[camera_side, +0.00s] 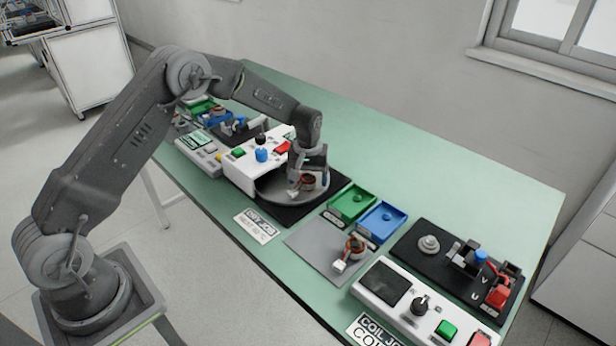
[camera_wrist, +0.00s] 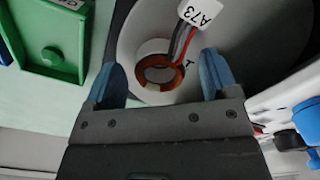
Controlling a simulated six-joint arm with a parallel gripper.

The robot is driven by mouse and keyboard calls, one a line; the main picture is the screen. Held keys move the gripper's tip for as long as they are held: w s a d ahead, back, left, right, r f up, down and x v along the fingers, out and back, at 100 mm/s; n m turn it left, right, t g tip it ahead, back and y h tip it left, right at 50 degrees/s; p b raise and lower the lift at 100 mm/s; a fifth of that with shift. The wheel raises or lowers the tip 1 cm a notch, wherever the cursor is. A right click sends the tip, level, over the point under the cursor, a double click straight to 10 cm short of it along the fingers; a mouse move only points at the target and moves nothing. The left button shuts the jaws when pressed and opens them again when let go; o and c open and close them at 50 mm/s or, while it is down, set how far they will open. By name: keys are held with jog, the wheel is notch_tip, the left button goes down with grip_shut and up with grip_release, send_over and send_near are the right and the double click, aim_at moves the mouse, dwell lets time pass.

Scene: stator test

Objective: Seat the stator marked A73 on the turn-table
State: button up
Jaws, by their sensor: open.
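The stator marked A73 (camera_wrist: 160,72) is a copper-coloured ring with a white part, dark and red leads and a white tag (camera_wrist: 200,12) reading A73. It rests on the round grey turn-table (camera_wrist: 133,35), off its outer rim. The stator (camera_side: 308,182) and the turn-table (camera_side: 272,192) also show in the side view. My gripper (camera_wrist: 165,82) is open, with one blue fingertip on each side of the ring and a gap to both. In the side view my gripper (camera_side: 307,172) is low over the turn-table. I cannot tell whether a pin sits inside the ring.
A white box with buttons (camera_side: 245,165) stands behind the turn-table. A green tray (camera_side: 352,203) and a blue tray (camera_side: 382,222) lie to the right. Another stator (camera_side: 355,247) lies on a grey mat (camera_side: 312,250). A black fixture board (camera_side: 425,262) is further right. The back right table is clear.

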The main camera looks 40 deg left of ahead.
notch_tip(320, 180, up, 14)
dwell(0.6)
dwell(0.5)
jog(key=s+d+r+m+t, duration=0.1)
jog(key=s+d+r+m, duration=0.1)
jog(key=s+r, duration=0.5)
jog(key=s+d+r+m+t, duration=0.1)
jog(key=s+d+r+t, duration=0.1)
jog(key=s+r, duration=0.55)
jog(key=s+d+f+m+t, duration=0.2)
jog(key=s+m, duration=0.2)
jog(key=s, duration=1.5)
jog(key=shift+f+t, duration=0.2)
jog(key=shift+t, duration=0.1)
jog(key=shift+w, duration=0.1)
